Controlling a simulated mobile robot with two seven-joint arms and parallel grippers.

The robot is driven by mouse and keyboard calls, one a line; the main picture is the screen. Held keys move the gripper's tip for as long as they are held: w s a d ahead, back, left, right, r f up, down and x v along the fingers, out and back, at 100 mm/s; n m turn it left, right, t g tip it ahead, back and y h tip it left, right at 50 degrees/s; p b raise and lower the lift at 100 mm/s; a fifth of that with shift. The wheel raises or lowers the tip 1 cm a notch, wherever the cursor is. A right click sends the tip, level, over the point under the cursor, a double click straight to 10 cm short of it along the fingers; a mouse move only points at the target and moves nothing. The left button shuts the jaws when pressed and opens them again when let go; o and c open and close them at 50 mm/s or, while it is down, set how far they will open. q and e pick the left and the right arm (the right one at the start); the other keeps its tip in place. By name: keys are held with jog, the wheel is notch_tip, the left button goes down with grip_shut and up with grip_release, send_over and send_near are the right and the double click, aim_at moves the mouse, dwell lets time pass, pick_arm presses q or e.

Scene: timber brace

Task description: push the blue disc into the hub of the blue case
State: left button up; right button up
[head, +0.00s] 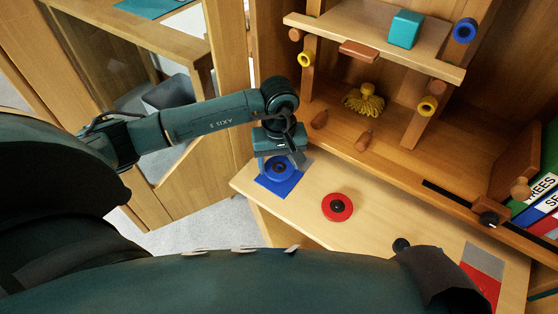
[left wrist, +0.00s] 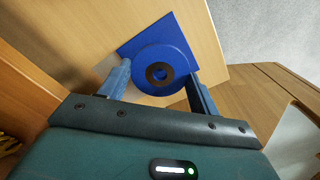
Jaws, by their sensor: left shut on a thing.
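The blue disc (left wrist: 144,62) is round with a dark ring at its centre. My left gripper (left wrist: 158,76) is shut on it, one finger at each side. It also shows in the head view (head: 278,170), under my left gripper (head: 277,160). The blue case (left wrist: 185,30) is a flat blue square at the table edge, also in the head view (head: 283,188). The disc lies over the case and covers the hub area. Blue shows through the disc's hole. I cannot tell whether the disc is seated.
A red disc (head: 337,207) with a dark centre lies on the wooden table (head: 375,222). A red case (head: 480,285) with a grey part lies at the right. A shelf unit (head: 370,35) with a teal cube (head: 404,29) and pegs stands behind.

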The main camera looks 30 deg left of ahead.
pick_arm(q)
jog(key=shift+f+b, duration=0.7)
jog(key=shift+f, duration=0.1)
jog(key=shift+f+b, duration=0.2)
jog(key=shift+b, duration=0.35)
dwell(0.9)
jog(key=o, duration=1)
jog(key=shift+o, duration=0.2)
